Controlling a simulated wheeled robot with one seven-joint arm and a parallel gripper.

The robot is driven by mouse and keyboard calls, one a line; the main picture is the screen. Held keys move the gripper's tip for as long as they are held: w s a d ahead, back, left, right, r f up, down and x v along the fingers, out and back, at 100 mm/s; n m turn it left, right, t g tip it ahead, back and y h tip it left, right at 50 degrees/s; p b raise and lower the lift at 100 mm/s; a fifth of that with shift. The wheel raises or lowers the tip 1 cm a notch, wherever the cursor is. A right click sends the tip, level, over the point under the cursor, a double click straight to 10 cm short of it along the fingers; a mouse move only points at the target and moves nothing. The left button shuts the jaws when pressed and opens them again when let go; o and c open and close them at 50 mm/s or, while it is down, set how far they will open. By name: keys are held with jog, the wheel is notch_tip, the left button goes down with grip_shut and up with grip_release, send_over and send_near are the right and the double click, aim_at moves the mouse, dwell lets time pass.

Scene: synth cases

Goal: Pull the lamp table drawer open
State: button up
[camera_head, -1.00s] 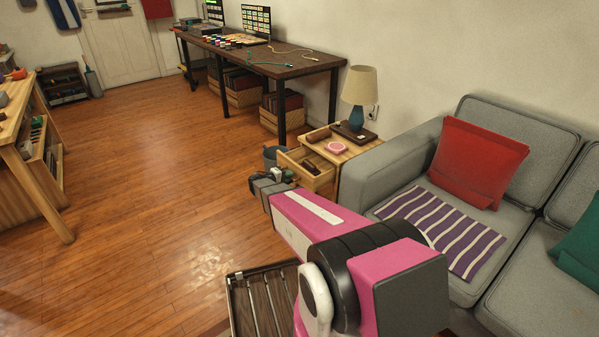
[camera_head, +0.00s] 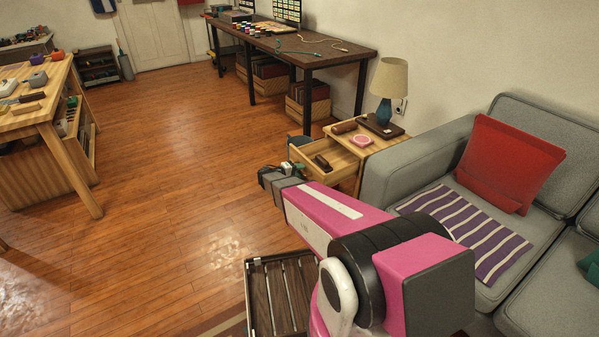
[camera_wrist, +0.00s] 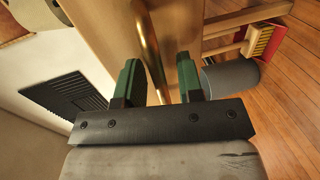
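The light-wood lamp table (camera_head: 383,141) stands between the desk and the sofa. Its drawer (camera_head: 343,156) is pulled well out toward my arm, with a dark object (camera_head: 322,162) inside. My gripper (camera_head: 284,168) is at the drawer front in the head view, its fingers small and partly hidden there. In the wrist view, the green fingers of my gripper (camera_wrist: 159,80) stand apart on either side of a brass bar handle (camera_wrist: 151,45). Gaps show beside the bar, so the fingers do not look closed on it.
On the table are a lamp (camera_head: 386,86), a pink round dish (camera_head: 361,140) and a brown roll (camera_head: 344,127). A grey sofa (camera_head: 400,170) stands close on the right. A bluish bin (camera_wrist: 230,76) is beside the drawer. Open floor (camera_head: 190,170) lies to the left.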

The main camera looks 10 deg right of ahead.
jog(key=v, duration=1)
jog(key=shift+s+a, duration=0.15)
jog(key=shift+a, duration=0.2)
